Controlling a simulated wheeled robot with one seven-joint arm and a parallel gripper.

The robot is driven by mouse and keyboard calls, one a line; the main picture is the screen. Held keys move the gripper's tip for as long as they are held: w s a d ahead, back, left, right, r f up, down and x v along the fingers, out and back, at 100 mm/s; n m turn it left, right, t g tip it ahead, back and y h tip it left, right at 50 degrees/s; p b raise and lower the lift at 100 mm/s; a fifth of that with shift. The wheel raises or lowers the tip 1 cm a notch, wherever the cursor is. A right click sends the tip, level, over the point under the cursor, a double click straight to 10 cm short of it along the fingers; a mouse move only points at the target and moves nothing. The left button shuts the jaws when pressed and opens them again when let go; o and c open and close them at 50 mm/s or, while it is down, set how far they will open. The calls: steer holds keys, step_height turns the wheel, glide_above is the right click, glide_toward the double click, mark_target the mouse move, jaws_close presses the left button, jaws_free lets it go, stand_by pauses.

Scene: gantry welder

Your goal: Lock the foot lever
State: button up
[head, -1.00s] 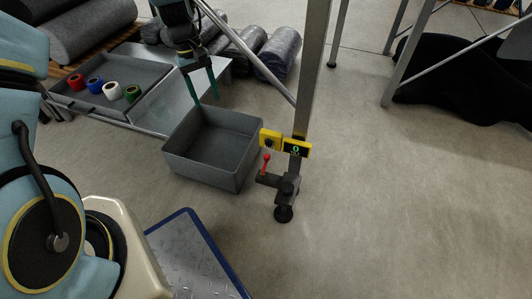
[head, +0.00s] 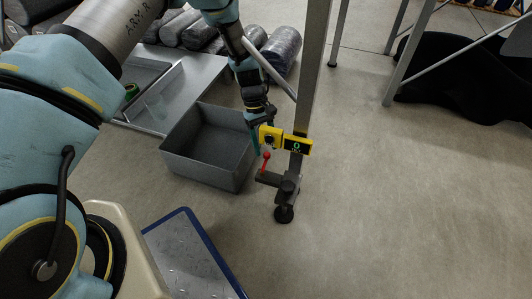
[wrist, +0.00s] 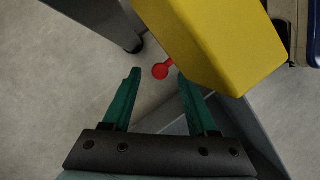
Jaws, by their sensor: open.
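The foot lever (head: 265,161) is a small red handle with a round knob, standing up from the dark foot bracket (head: 270,179) at the base of the gantry leg. In the wrist view the red lever (wrist: 160,71) shows beyond and between my fingertips, partly behind a yellow box (wrist: 215,40). I see no contact with the lever.
The yellow box with a dial (head: 270,137) and a display reading 0 (head: 297,145) are mounted on the gantry leg (head: 312,80), close to my gripper. A grey open bin (head: 183,166) stands left. A blue-edged plate (head: 187,215) lies in front.

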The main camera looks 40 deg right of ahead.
mark_target(265, 164)
steer(key=shift+x, duration=1.15)
jaws_close()
